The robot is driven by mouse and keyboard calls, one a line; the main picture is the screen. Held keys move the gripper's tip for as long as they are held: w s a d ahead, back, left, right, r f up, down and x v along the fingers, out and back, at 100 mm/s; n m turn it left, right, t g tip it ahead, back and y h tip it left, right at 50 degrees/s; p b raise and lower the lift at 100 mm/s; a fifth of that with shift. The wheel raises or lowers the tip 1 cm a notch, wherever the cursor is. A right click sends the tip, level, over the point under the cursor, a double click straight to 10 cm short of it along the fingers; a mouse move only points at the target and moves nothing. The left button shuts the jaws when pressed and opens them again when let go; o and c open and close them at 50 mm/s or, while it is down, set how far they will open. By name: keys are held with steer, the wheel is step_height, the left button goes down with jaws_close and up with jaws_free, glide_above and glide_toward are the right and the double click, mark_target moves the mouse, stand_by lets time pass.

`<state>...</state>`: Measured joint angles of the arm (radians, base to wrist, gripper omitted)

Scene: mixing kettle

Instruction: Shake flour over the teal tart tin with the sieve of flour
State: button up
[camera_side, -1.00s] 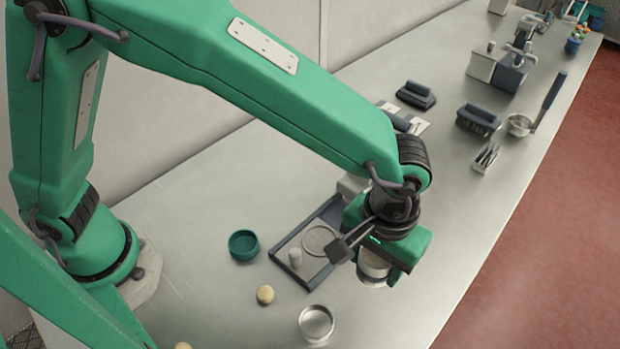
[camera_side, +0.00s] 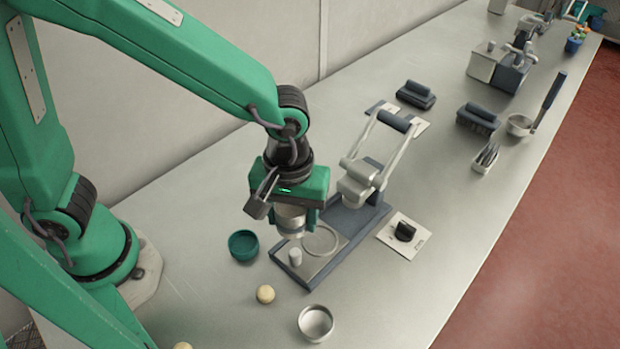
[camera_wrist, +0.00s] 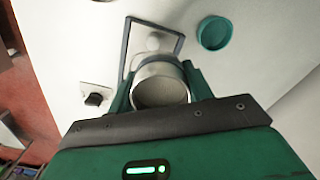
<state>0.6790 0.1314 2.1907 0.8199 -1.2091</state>
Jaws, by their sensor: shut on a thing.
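The teal tart tin (camera_side: 243,245) stands on the steel bench, left of the tray of a hand press; it also shows at the upper right of the wrist view (camera_wrist: 214,32). My gripper (camera_side: 291,212) is shut on the sieve of flour (camera_side: 289,222), a metal cylinder held upright above the press tray. In the wrist view the sieve (camera_wrist: 160,87) sits between the two green fingers, its mesh face showing. The sieve is to the right of the tin, not over it. I cannot see any flour.
The press (camera_side: 358,190) with its raised handle stands right of my gripper. A knob plate (camera_side: 404,235) is beside it. A steel bowl (camera_side: 316,322) and a pale ball (camera_side: 265,294) are in front. The bench left of the tin is clear.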

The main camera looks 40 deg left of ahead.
steer(key=s+a+f+n, duration=0.1)
steer(key=s+a+n, duration=0.2)
steer(key=a, duration=0.6)
steer(key=shift+s+f+n, duration=0.15)
steer(key=shift+s+n, duration=0.25)
steer(key=shift+s, duration=0.7)
steer(key=shift+f, duration=0.15)
steer(key=shift+f, duration=1.35)
steer(key=shift+w+a, duration=0.35)
steer(key=shift+a, duration=0.2)
steer(key=shift+s+d, duration=0.35)
steer(key=shift+d, duration=0.25)
steer(key=shift+s+d, duration=0.35)
steer(key=shift+d, duration=0.25)
